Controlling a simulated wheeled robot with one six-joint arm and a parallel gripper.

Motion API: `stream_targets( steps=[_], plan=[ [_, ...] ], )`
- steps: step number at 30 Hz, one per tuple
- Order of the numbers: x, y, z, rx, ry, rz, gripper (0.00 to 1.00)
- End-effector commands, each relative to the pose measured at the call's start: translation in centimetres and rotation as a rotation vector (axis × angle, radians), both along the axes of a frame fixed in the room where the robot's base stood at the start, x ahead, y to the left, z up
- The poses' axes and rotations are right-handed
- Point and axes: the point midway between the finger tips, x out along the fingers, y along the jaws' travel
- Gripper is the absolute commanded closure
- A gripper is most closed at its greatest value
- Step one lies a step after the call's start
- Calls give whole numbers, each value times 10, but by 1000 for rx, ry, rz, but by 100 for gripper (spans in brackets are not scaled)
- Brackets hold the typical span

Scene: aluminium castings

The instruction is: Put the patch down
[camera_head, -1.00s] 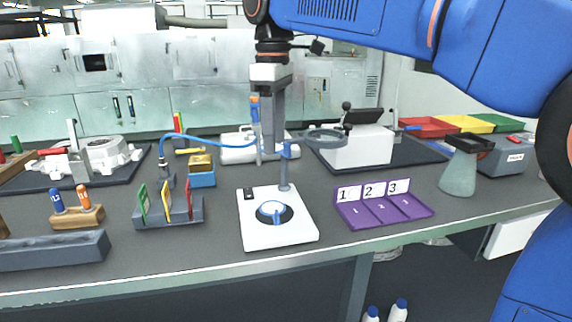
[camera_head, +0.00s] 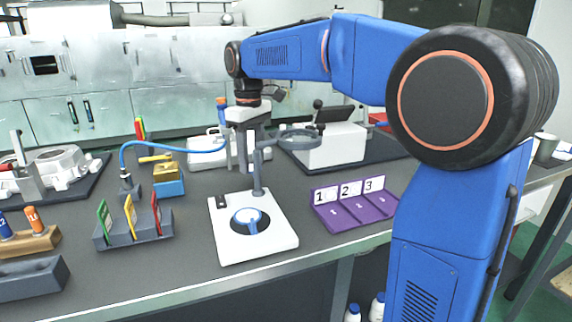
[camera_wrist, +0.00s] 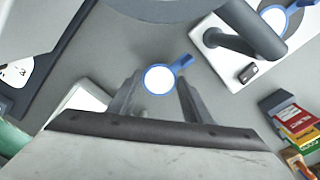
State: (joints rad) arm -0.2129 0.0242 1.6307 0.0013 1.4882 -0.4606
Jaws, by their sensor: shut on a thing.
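The patch (camera_wrist: 158,79), a round white disc with a blue rim and a blue tab, sits between my fingers in the wrist view. My gripper (camera_wrist: 160,90) is shut on it, above the bench top. In the head view my gripper (camera_head: 252,165) points down behind the magnifier, and the held patch cannot be made out there. A similar blue-rimmed disc (camera_head: 249,221) lies on the dark round pad of the white magnifier stand (camera_head: 275,246). It also shows at the upper right of the wrist view (camera_wrist: 273,17).
The magnifier ring (camera_head: 300,139) and its post (camera_head: 258,177) stand close to my gripper. A purple tray (camera_head: 352,211) marked 1, 2, 3 is right of the stand. A grey rack (camera_head: 133,235) with green, yellow and red cards is left. Bare bench lies between.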

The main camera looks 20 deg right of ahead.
Motion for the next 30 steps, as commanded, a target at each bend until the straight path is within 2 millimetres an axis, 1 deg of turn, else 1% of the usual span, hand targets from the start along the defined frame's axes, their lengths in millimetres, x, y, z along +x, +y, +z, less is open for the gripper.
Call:
stream_targets(
  steps=[1,6,9,13,16,20,23,27,30],
  plan=[
    [0,-12,1,1,-1,-5,76],
    [0,-47,0,1,-1,-4,76],
    [0,-67,0,0,0,-3,76],
    [0,-85,0,0,0,-2,76],
    [0,-93,0,0,0,-1,76],
    [0,-95,-2,0,0,1,76],
    [0,-95,-11,0,0,2,76],
    [0,-95,-29,0,1,1,76],
    [0,-95,-35,0,0,1,76]
  ],
)
